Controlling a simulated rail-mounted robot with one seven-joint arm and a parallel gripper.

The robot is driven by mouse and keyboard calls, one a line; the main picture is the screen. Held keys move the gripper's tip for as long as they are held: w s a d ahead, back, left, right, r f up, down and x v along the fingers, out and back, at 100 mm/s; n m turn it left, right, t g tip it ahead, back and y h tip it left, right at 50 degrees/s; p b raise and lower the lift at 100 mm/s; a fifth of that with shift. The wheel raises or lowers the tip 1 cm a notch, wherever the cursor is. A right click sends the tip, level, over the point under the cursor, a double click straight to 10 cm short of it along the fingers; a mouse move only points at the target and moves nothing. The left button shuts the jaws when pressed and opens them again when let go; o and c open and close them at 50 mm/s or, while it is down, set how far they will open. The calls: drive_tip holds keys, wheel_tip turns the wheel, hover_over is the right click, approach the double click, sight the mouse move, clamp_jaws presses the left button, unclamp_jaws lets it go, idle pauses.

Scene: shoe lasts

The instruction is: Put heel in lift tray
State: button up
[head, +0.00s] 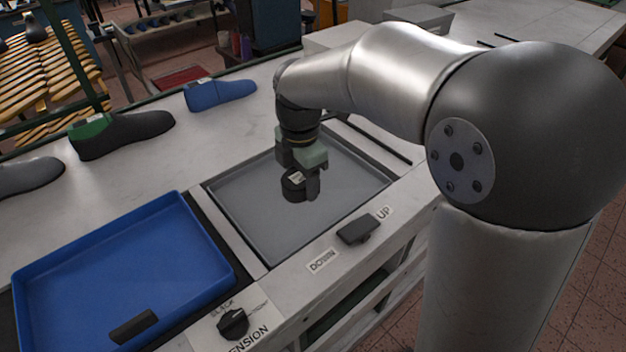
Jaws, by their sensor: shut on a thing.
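My gripper (304,185) is shut on a small black heel (294,189) with a pale label on it. It holds the heel over the grey lift tray (262,249), near the tray's middle. I cannot tell whether the heel touches the tray floor. The rest of the tray looks empty, though my arm hides part of its far right side.
A blue tray (60,262) with a black piece (134,326) in it stands at the left. A switch (357,230) between DOWN and UP labels and a black knob (233,323) sit on the front edge. Shoe lasts, one blue (220,94), line the back.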

drive_tip(key=w+f, duration=0.2)
drive_tip(key=w+d+f, duration=0.1)
drive_tip(key=w+f, duration=0.1)
drive_tip(key=w, duration=0.1)
drive_tip(key=w+d+f+p, duration=0.1)
drive_tip(key=w+f, duration=0.1)
drive_tip(key=f, duration=0.1)
drive_tip(key=shift+w, duration=0.2)
drive_tip(key=shift+w+f, duration=0.1)
drive_tip(key=shift+f, duration=1.5)
drive_tip(key=shift+f, duration=0.15)
drive_tip(key=o, duration=1.1)
